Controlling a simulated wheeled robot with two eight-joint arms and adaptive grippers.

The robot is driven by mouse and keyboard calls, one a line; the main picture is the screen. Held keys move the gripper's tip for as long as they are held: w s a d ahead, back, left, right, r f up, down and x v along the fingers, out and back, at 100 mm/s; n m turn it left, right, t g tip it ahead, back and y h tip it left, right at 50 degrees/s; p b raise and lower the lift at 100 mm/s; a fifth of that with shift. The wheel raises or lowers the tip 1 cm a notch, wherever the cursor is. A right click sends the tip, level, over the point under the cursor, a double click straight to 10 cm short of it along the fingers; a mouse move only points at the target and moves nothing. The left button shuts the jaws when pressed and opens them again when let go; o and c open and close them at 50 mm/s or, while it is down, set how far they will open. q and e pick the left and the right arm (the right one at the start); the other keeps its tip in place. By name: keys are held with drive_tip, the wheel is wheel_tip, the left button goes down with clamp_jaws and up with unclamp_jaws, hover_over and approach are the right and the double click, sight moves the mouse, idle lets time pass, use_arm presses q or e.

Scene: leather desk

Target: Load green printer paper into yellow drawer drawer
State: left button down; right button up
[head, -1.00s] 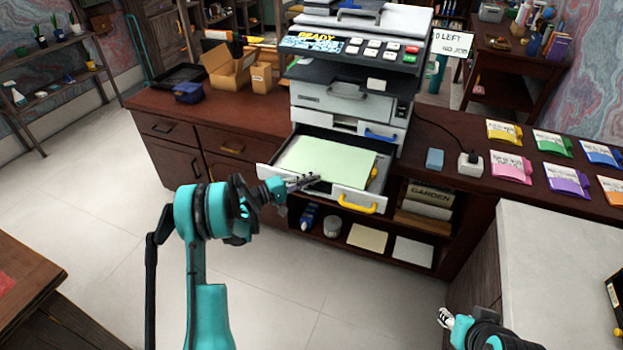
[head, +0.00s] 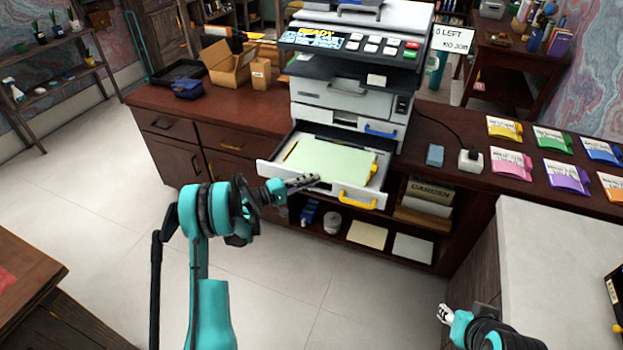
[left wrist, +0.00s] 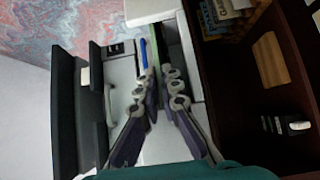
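The pale green printer paper (head: 330,160) lies flat in the pulled-out lower white drawer of the printer, between yellow guides. This drawer's front carries a yellow handle (head: 357,200). The white drawer front (head: 290,182) shows to the left of that handle. My left gripper (head: 312,179) is at the drawer's front edge, just in front of the paper. In the left wrist view its two fingers (left wrist: 157,85) stand apart with a gap and nothing clearly held between them. My right gripper (head: 444,313) is low at the right, by the white-topped counter; its fingers are too small to read.
The printer (head: 345,100) stands above the drawer, with a blue-handled drawer (head: 380,131) shut. Open shelves below hold paper stacks (head: 367,234). Coloured paper packs (head: 511,165) lie on the right of the desk. Cardboard boxes (head: 229,66) are on the left. The floor in front is clear.

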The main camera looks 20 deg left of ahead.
use_arm(q)
drive_tip(key=shift+f, duration=0.45)
drive_tip(key=c, duration=1.6)
unclamp_jaws()
drive_tip(key=shift+s, duration=0.1)
drive_tip(key=shift+c, duration=0.2)
drive_tip(key=v, duration=1.2)
